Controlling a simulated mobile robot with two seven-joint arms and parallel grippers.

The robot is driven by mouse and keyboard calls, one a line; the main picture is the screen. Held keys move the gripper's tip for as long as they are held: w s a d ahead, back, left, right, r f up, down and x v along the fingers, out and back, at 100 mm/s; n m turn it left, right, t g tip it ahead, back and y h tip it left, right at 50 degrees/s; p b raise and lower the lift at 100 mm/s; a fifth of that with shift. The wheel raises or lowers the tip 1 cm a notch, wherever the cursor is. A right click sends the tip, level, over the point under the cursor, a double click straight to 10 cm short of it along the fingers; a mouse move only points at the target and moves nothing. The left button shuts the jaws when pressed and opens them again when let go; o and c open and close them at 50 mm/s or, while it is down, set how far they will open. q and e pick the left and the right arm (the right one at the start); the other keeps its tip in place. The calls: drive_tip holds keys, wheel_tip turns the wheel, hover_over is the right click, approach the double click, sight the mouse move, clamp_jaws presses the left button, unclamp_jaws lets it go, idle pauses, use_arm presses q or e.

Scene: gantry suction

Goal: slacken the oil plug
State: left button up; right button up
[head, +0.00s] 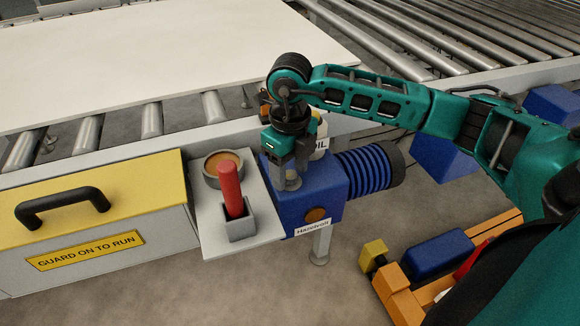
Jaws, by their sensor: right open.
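A pale container labelled "OIL" (321,144) is partly hidden behind the gripper. My left gripper is out of view.
A yellow-topped guard box (150,180) stands further left. A white board (150,60) covers the rollers behind. Blue boxes (445,160) stand right.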

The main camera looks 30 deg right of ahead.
sight(290, 175)
wheel_tip(290, 175, up, 13)
drive_tip(key=p, duration=0.2)
idle(0.4)
idle(0.5)
